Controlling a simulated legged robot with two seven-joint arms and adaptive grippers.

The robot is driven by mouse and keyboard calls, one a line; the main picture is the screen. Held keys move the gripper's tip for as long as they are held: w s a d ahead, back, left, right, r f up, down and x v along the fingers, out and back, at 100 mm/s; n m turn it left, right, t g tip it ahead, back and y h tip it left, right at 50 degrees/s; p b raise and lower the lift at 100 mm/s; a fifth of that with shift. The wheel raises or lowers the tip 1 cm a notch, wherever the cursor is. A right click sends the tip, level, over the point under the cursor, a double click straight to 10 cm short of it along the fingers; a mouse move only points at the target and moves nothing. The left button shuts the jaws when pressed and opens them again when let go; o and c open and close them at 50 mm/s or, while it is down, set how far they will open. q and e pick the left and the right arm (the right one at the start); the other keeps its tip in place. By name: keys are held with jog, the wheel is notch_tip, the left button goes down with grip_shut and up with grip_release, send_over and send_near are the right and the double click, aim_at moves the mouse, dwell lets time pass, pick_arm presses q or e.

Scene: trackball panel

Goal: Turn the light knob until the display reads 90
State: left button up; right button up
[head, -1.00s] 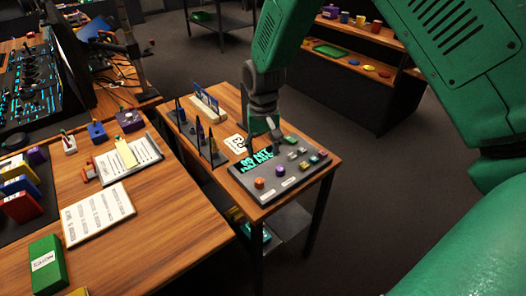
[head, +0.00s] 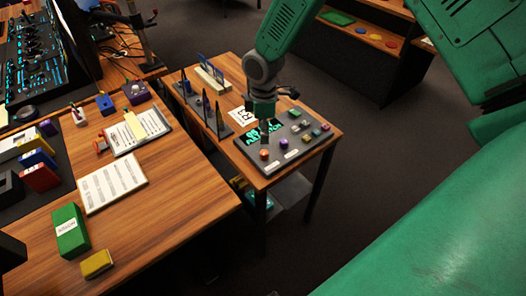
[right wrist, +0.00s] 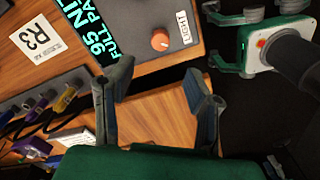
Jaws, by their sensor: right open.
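The light knob (right wrist: 161,40) is a small orange knob on the grey panel (right wrist: 134,14), beside a white LIGHT label (right wrist: 182,28). It also shows at the panel's front left in the head view (head: 264,154). The display (right wrist: 86,30) has cyan text with 95 NIT on its first line. My right gripper (right wrist: 158,80) is open and empty; the knob lies beyond its fingertips, apart from them. In the head view my right gripper (head: 266,133) hangs over the display and partly hides it. What appears to be my left gripper (right wrist: 225,42) shows open in the right wrist view.
A purple knob (head: 284,143) and several buttons share the panel. An R3 card (right wrist: 37,42) lies beside it, and a rack (head: 215,120) with cables stands to the left. The wooden desk (head: 170,200) with clipboards and boxes is further left. The floor at right is clear.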

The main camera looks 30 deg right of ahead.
aim_at(264, 152)
notch_tip(264, 152, down, 10)
jog(key=shift+d+r, duration=0.1)
jog(key=shift+c, duration=0.3)
grip_shut()
